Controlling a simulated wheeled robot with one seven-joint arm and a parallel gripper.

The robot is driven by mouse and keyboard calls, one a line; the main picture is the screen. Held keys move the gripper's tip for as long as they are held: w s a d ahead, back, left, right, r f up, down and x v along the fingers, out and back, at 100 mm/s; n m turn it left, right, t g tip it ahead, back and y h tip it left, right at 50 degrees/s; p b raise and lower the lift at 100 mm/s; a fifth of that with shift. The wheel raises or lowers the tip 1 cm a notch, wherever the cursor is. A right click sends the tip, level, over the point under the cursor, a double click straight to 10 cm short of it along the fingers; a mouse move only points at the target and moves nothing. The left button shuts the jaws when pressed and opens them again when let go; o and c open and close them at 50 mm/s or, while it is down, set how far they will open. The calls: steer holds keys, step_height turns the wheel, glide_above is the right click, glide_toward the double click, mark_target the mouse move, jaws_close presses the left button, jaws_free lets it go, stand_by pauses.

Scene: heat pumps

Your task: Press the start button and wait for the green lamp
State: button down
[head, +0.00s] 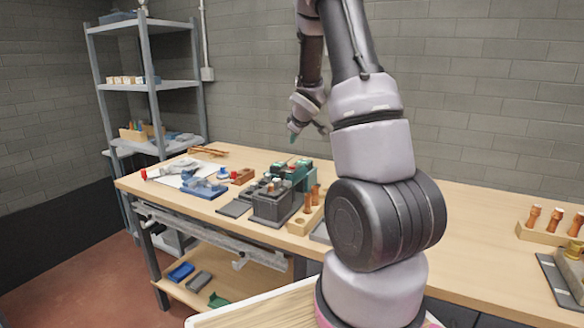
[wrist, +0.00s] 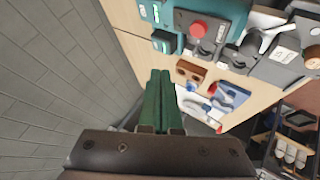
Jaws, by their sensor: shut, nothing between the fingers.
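My gripper (head: 293,136) hangs above the back of the workbench, with its green fingers (wrist: 160,102) shut and empty. In the wrist view, a red round button (wrist: 198,29) sits on a dark grey and teal unit (wrist: 226,14) to the upper right of the fingers, apart from them. The teal and grey units (head: 290,172) stand mid-bench in the head view, below and near my gripper. Small pale green windows show on the teal parts (wrist: 164,42). I cannot tell which part is the start button or the lamp, or whether a lamp is lit.
A wooden block with holes (wrist: 190,71) and a blue fixture (wrist: 228,97) lie beside the units. Wooden-handled tools stand in a rack (head: 540,235) at the right. A shelf (head: 150,85) stands at the left, and a block wall rises behind the bench.

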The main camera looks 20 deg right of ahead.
glide_above(294, 170)
steer(key=shift+w+d+f, duration=0.1)
steer(key=shift+f, duration=1.7)
steer(key=shift+w+f, duration=0.1)
steer(key=shift+f, duration=1.65)
steer(key=shift+f, duration=0.4)
steer(key=shift+f, duration=0.4)
steer(key=shift+r, duration=0.85)
steer(key=shift+r, duration=2.5)
steer(key=shift+r, duration=0.1)
